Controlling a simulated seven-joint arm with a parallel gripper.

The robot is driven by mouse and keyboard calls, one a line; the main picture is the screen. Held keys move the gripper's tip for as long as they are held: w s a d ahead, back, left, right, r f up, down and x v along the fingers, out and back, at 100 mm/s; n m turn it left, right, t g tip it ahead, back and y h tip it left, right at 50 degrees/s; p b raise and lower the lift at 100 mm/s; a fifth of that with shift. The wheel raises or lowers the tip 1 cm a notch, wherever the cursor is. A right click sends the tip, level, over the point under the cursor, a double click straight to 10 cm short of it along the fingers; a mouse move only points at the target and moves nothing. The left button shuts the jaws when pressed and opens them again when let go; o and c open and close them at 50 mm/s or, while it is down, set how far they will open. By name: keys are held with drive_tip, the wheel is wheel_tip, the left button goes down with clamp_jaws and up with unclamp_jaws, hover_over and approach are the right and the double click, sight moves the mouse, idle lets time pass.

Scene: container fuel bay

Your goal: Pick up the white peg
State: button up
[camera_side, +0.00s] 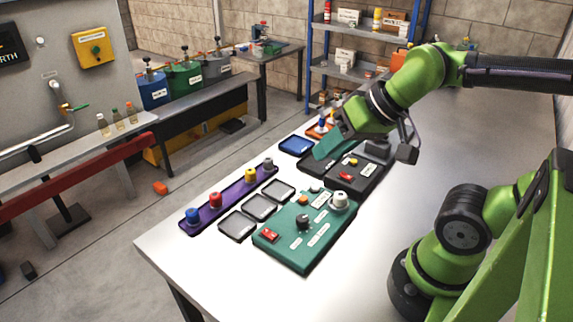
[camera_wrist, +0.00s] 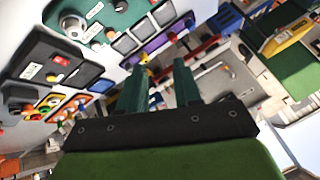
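I cannot make out a white peg for certain in either view. A purple rack (camera_side: 228,200) in the side view holds a blue peg (camera_side: 193,216), an orange-red peg (camera_side: 216,200), a yellow peg (camera_side: 250,175) and a grey peg (camera_side: 268,164). An orange tray (camera_side: 314,133) behind my gripper holds small coloured pieces, partly hidden by it. My gripper (camera_side: 326,148) is above the table, over the trays and dark panel. In the wrist view its two teal fingers (camera_wrist: 160,88) stand apart with nothing between them.
A green panel (camera_side: 290,252) with a pale knob (camera_side: 340,200) stands at the front. A dark panel (camera_side: 347,184) with a red switch lies near my gripper. The table's near-left corner is clear.

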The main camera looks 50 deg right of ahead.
drive_tip(key=o, duration=0.5)
drive_tip(key=m+g+h, duration=0.2)
drive_tip(key=m+g, duration=0.3)
drive_tip(key=g, duration=0.2)
hover_over(341, 194)
drive_tip(key=f, duration=1.4)
drive_tip(key=shift+w+d+f, duration=0.2)
drive_tip(key=shift+d+f, duration=0.1)
drive_tip(key=shift+f, duration=0.05)
drive_tip(key=shift+s+a+f, duration=0.1)
drive_tip(key=shift+a+f, duration=0.1)
drive_tip(key=shift+f, duration=1.15)
drive_tip(key=shift+s+a+f, duration=0.1)
drive_tip(key=shift+a+f, duration=0.05)
drive_tip(key=shift+f, duration=1.15)
